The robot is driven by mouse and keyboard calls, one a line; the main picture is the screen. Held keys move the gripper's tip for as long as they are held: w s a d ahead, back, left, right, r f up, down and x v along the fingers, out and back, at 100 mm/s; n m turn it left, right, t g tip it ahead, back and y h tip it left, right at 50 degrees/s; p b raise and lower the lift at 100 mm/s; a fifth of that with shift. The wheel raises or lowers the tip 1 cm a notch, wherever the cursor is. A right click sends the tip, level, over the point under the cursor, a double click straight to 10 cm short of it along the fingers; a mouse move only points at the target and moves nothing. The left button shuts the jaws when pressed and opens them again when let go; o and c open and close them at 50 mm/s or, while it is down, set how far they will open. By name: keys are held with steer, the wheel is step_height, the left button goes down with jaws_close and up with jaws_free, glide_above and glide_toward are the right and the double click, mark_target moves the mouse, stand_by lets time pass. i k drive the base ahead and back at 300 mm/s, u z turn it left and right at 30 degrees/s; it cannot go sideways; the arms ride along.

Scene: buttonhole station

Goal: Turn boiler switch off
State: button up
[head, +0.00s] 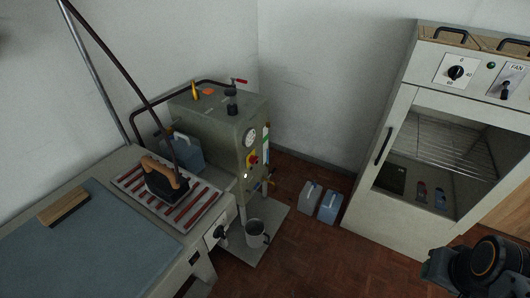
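My gripper is not visible. Only a dark rounded part of my arm shows at the bottom right, well away from the boiler.
The ironing table (120,237) carries an iron (160,180) on a striped rest (128,183); a black knob (219,232) is on its front. A metal cup (257,234) and two jugs (328,207) stand low down. A cabinet (400,225) is at right.

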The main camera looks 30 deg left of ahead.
mark_target(253, 159)
steer(key=u, duration=0.4)
steer(key=i, duration=0.85)
steer(key=u, duration=1.45)
steer(key=i, duration=0.55)
steer(key=u, duration=0.45)
